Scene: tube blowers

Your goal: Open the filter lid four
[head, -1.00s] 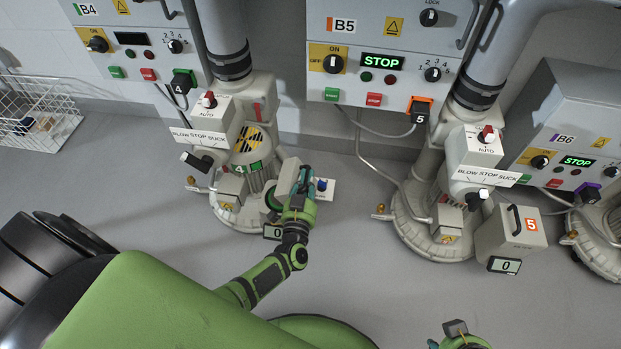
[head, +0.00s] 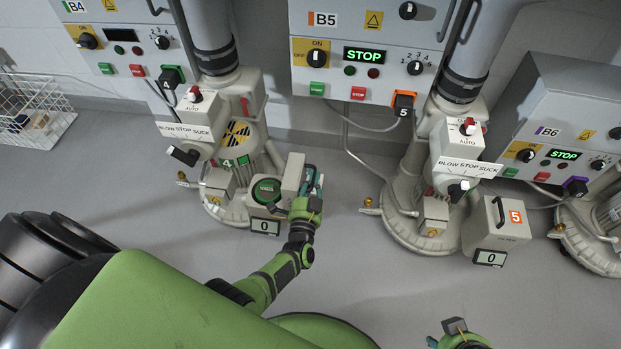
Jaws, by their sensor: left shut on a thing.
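Filter lid four (head: 292,176) is a pale grey block on the filter box at the foot of blower 4. It stands swung up on the box's right side, and the green round filter opening (head: 266,190) shows beside it. The box's display (head: 265,226) reads 0. My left gripper (head: 312,188) is at the lid's right side, shut on the lid, probably at its handle; the grip itself is mostly hidden. My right gripper (head: 460,334) shows only partly at the bottom edge, and its jaws cannot be made out.
Blower 5 (head: 405,215) stands to the right, its filter lid (head: 497,222) closed with the handle on top. Control panels B4, B5 (head: 335,88) and B6 (head: 560,150) are behind. A wire basket (head: 45,105) is at left. Grey floor is free between blowers 4 and 5.

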